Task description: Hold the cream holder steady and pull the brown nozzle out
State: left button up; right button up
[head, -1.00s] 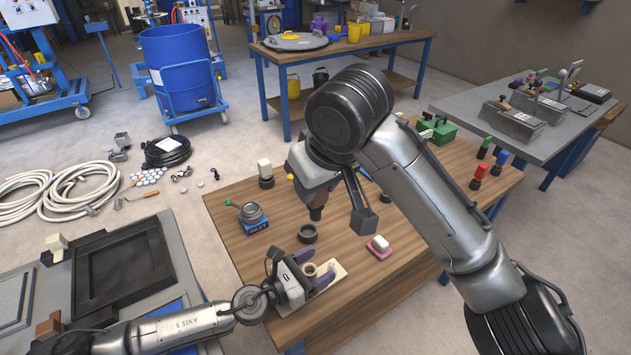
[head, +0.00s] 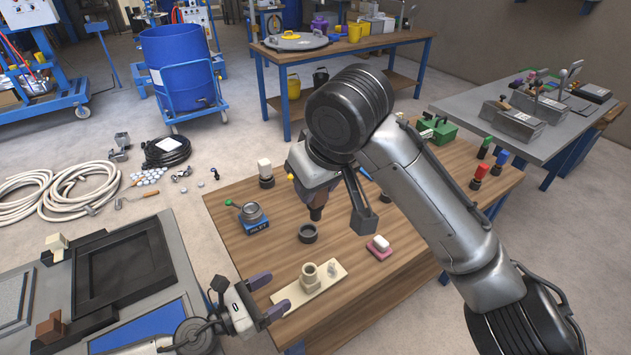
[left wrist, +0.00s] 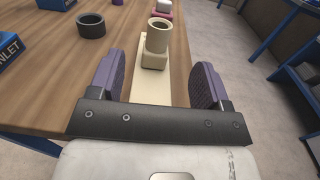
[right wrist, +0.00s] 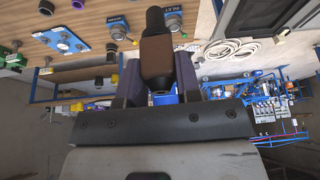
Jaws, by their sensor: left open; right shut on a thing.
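The cream holder (head: 312,281) is a flat cream base with an upright, hollow socket, standing on the wooden table's front part. It also shows in the left wrist view (left wrist: 156,45), straight ahead of my left gripper. My left gripper (head: 270,297) is open and empty, beside the holder at its left end, with the socket beyond the fingertips. The brown nozzle (right wrist: 155,58), with a dark tip, is between the fingers of my right gripper (right wrist: 158,78), which is shut on it. In the head view the nozzle (head: 316,202) hangs tip down above the table, clear of the holder.
A dark ring (head: 307,233) lies behind the holder, and a blue inlet block (head: 256,222) stands farther left. A pink block with a white top (head: 379,247) is to the right. Several coloured bottles stand at the far right of the wooden table (head: 240,255).

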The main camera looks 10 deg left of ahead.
aim_at(316, 202)
pick_arm(q)
jog(key=shift+s+a, duration=0.2)
dwell(0.3)
jog(key=shift+s+a+f+b, duration=0.15)
jog(key=shift+s+a+b, duration=0.15)
jog(key=shift+b, duration=0.05)
pick_arm(e)
jog(key=shift+f, duration=0.3)
notch_tip(316, 202, down, 3)
jog(key=shift+r+b, duration=0.2)
jog(key=shift+b, duration=1.05)
jog(key=shift+f+b, duration=0.35)
pick_arm(q)
jog(key=v, duration=0.5)
jog(key=shift+s, duration=0.1)
pick_arm(e)
jog(key=shift+r, duration=0.1)
